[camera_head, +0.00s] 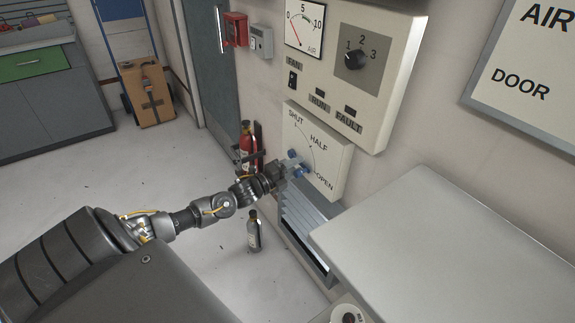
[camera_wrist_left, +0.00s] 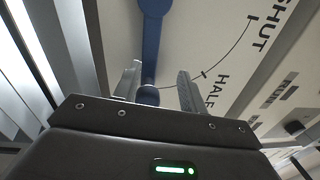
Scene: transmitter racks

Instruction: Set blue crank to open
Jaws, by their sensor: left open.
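The blue crank (camera_head: 294,156) is mounted on a cream dial plate (camera_head: 333,161) marked SHUT, HALF and OPEN along an arc. In the left wrist view the crank's blue arm (camera_wrist_left: 152,45) runs down from its hub at the top edge to a round knob (camera_wrist_left: 148,95). It appears to point past the HALF mark, on the side away from SHUT; the OPEN mark is out of that view. My left gripper (camera_head: 287,171) is at the crank, its fingers (camera_wrist_left: 159,88) apart on either side of the knob. Contact cannot be told. My right gripper is not in view.
A control panel (camera_head: 391,75) with a gauge and rotary knob sits above the plate. A grey cabinet top (camera_head: 450,245) juts out to the right. A louvred vent (camera_head: 305,232) is below. A red extinguisher (camera_head: 247,140) and a dark bottle (camera_head: 253,232) stand near the wall.

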